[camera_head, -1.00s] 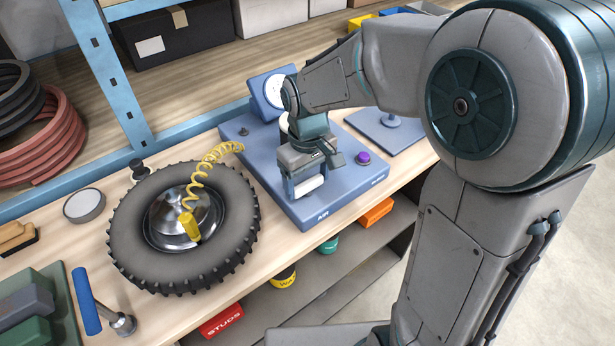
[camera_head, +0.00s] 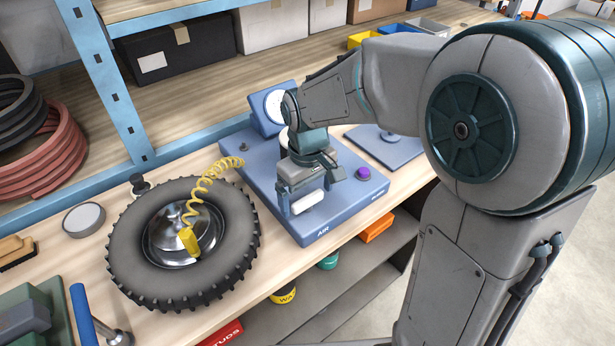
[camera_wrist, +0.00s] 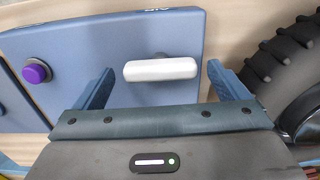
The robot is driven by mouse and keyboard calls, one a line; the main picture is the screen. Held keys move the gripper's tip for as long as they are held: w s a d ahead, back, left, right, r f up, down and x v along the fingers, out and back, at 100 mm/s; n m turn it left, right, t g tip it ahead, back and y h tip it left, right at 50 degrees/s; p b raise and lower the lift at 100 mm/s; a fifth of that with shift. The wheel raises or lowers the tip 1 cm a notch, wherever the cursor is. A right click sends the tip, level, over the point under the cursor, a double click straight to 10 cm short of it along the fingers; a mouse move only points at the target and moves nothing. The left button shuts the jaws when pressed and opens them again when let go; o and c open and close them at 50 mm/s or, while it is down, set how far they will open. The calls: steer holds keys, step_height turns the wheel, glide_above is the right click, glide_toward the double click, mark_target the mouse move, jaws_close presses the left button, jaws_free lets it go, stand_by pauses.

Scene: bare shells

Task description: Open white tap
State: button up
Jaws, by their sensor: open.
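The white tap (camera_head: 308,202) is a white bar-shaped handle near the front edge of the blue air panel (camera_head: 337,222). In the wrist view the white tap (camera_wrist: 160,69) lies crosswise on a short stem, between and just ahead of the fingertips. My gripper (camera_head: 305,208) is over the panel, fingers pointing down. In the wrist view my gripper (camera_wrist: 160,85) is open, one finger on each side of the tap, with gaps visible at both ends. I cannot tell how deep the fingertips reach beside it.
A purple knob (camera_head: 363,173) stands on the panel, right of my gripper. A tyre (camera_head: 130,245) with a yellow coiled hose (camera_head: 205,180) lies to the left. A gauge (camera_head: 275,105) stands at the panel's back. A blue-handled tool (camera_head: 84,318) lies at front left.

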mark_target(308, 197)
step_height(308, 197, up, 13)
steer(key=shift+r, duration=0.2)
stand_by(0.5)
